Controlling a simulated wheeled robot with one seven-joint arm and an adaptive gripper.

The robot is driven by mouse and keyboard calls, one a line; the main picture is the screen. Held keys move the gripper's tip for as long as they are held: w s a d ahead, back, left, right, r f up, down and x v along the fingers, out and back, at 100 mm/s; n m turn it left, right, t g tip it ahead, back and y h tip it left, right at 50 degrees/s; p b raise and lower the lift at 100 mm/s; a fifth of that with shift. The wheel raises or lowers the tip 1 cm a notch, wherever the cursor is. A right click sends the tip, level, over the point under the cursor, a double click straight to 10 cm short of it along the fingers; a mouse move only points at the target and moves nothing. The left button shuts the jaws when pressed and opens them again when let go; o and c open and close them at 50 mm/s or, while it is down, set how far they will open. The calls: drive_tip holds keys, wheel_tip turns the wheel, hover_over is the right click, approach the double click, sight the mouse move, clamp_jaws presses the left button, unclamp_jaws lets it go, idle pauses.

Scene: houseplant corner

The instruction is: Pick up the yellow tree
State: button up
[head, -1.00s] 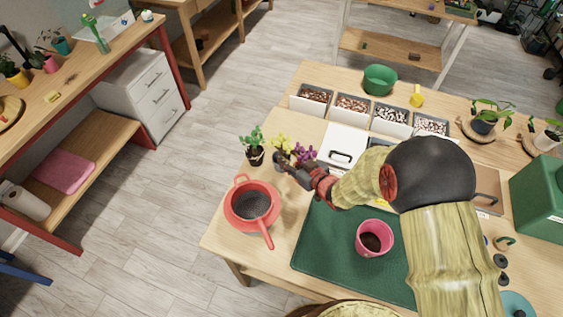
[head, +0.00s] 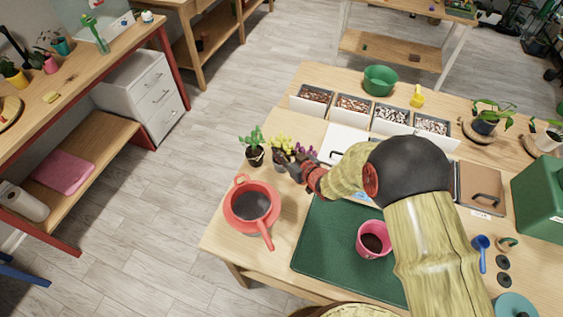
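The small yellow tree (head: 281,142) stands upright in a dark pot on the wooden table, in the head view left of the middle. A green tree (head: 254,138) in a dark pot is to its left, and a purple tree (head: 306,153) is to its right. My gripper (head: 296,170) is low beside the yellow tree's pot, on its right side and in front of the purple tree. It hides the purple tree's pot. The fingers are small and dark, so I cannot tell whether they are open or touching a pot.
A green mat (head: 325,249) carries a pink pot (head: 374,239) of soil. Bins (head: 352,109) of pebbles and a green bowl (head: 380,79) are at the back. My arm covers the table's middle right.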

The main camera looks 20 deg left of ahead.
clamp_jaws()
wheel_tip(320, 180, up, 10)
drive_tip(key=shift+r+p, duration=0.25)
drive_tip(key=shift+p, duration=0.9)
